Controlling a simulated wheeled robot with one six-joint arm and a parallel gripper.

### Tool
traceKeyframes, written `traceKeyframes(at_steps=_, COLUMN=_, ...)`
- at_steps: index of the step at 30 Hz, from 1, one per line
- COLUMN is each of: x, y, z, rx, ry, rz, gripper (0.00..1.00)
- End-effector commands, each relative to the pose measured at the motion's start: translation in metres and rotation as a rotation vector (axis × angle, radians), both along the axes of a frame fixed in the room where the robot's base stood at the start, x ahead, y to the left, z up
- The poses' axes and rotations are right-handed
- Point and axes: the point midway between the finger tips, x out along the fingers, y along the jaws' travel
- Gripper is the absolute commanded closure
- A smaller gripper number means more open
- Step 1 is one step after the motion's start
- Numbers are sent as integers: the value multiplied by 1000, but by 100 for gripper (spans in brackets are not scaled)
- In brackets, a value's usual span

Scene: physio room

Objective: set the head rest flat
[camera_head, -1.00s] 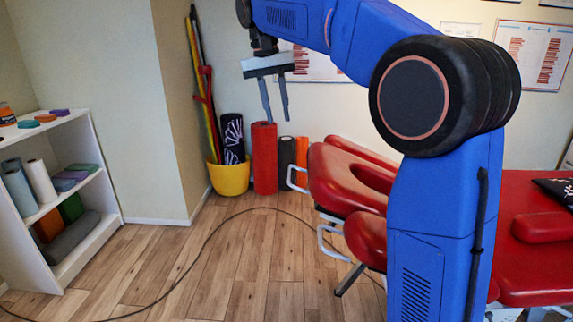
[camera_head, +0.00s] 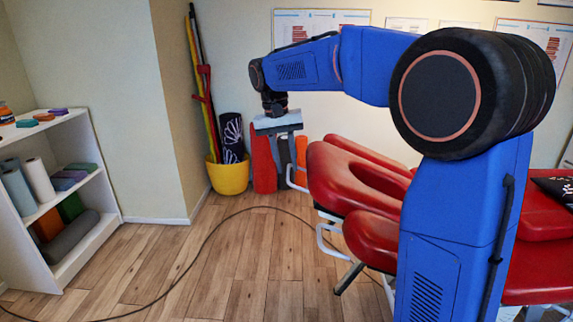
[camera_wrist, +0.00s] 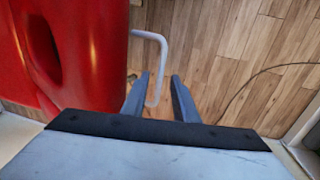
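The red head rest (camera_head: 328,184) with its face hole is at the end of the red treatment table, and my arm partly covers the table behind it. A white bar handle (camera_head: 291,178) sticks out from its left side. My gripper (camera_head: 284,184) points down beside this handle, its fingers apart. In the wrist view, the head rest (camera_wrist: 95,60) fills the left side. The white handle (camera_wrist: 163,62) bends down between the two open fingertips of my gripper (camera_wrist: 160,85). I cannot tell whether either finger touches it. The head rest looks tilted; its exact angle is unclear.
A lower red arm pad (camera_head: 368,238) and another white handle (camera_head: 322,240) are below the head rest. A yellow bucket (camera_head: 228,178) and a red roll (camera_head: 263,165) stand behind by the wall. A black cable (camera_head: 215,235) crosses the open wooden floor. A white shelf (camera_head: 95,225) is left.

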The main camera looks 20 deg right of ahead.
Motion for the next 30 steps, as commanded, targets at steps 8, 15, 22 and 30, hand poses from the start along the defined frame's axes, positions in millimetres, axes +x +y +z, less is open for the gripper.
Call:
traceKeyframes(at_steps=8, x=0, y=-1, z=-6, rx=1, ry=-1, rz=0, gripper=73)
traceKeyframes(at_steps=15, x=0, y=-1, z=-6, rx=1, ry=-1, rz=0, gripper=100)
traceKeyframes(at_steps=22, x=0, y=-1, z=-6, rx=0, ry=-1, rz=0, gripper=100)
traceKeyframes(at_steps=30, x=0, y=-1, z=-6, rx=1, ry=0, rz=0, gripper=100)
